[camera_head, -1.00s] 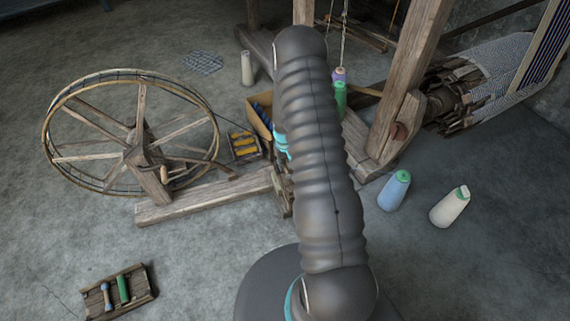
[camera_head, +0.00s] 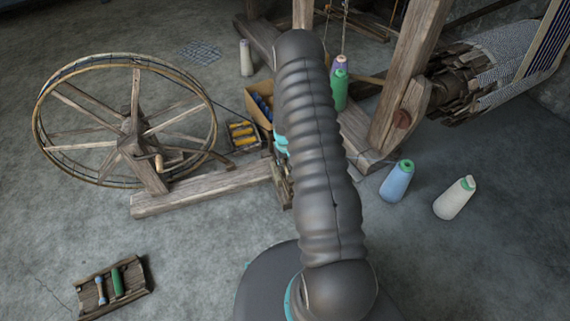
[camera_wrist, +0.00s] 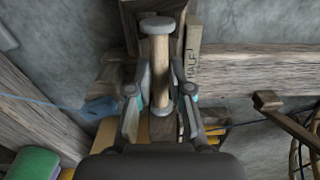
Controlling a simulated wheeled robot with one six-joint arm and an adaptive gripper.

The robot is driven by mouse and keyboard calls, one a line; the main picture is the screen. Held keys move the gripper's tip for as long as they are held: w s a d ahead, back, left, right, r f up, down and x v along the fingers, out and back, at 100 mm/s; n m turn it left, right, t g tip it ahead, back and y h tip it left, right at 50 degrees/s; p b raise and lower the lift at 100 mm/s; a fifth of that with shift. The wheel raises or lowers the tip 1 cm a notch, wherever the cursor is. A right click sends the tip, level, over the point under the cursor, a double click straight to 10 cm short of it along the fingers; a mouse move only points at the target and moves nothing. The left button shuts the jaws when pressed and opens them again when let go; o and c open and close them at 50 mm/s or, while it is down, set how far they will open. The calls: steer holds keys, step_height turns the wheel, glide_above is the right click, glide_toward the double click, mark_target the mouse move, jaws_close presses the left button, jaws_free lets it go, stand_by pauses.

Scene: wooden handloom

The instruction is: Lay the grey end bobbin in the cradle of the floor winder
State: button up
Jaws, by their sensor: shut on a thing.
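My gripper (camera_wrist: 161,76) is shut on the grey end bobbin (camera_wrist: 158,46) in the wrist view. The bobbin has a pale wooden barrel and grey discs at both ends; its far end stands out beyond the fingertips. Wooden parts of the floor winder lie under and around it. I cannot tell whether the bobbin touches them. The floor winder (camera_head: 200,189) is at left of centre in the head view, with a large spoked wheel (camera_head: 134,120) and a long base beam.
A wooden tray (camera_head: 91,299) with two bobbins lies at the lower left. A blue cone (camera_head: 397,183) and a cream cone (camera_head: 454,200) stand right of my arm. A box of yellow bobbins (camera_head: 241,137) sits behind the beam. The loom's posts (camera_head: 408,95) rise behind.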

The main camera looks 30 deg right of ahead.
steer(key=shift+f, duration=0.1)
steer(key=o, duration=0.8)
steer(key=shift+o, duration=0.2)
step_height(320, 180, up, 12)
